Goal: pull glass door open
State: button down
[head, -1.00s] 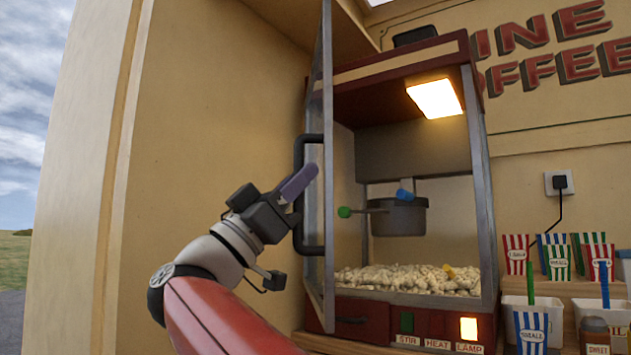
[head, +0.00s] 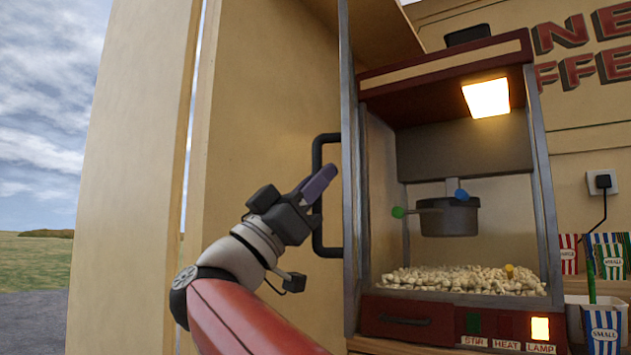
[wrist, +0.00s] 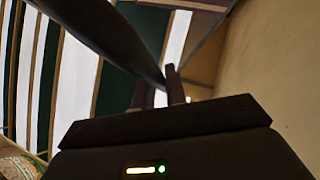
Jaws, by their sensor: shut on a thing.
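The popcorn cabinet's glass door (head: 349,80) stands swung out at the cabinet's left side and is seen nearly edge-on in the head view. Its dark bar handle (head: 318,232) sticks out to the left. My gripper (head: 325,178) is shut on the upright part of this handle, around its middle. In the wrist view the handle (wrist: 108,35) crosses the top left as a thick dark bar, meeting my fingertips (wrist: 172,85). The fingers partly hide the grip in the head view. The cabinet front (head: 545,180) looks uncovered, with popcorn (head: 455,281) inside.
A kettle (head: 449,217) with a green-knobbed arm hangs in the cabinet. A lit lamp (head: 487,97) is above. A tan wall panel (head: 240,110) stands close behind my gripper. Striped cups (head: 605,328) and a white tub are at right. Open ground lies far left.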

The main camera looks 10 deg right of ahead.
jog(key=c, duration=1.4)
grip_release()
jog(key=shift+w+d, duration=0.1)
jog(key=shift+c, duration=0.2)
jog(key=shift+f, duration=0.1)
jog(key=b+v, duration=0.2)
jog(key=v, duration=0.5)
jog(key=shift+a+f, duration=0.25)
jog(key=shift+a, duration=0.05)
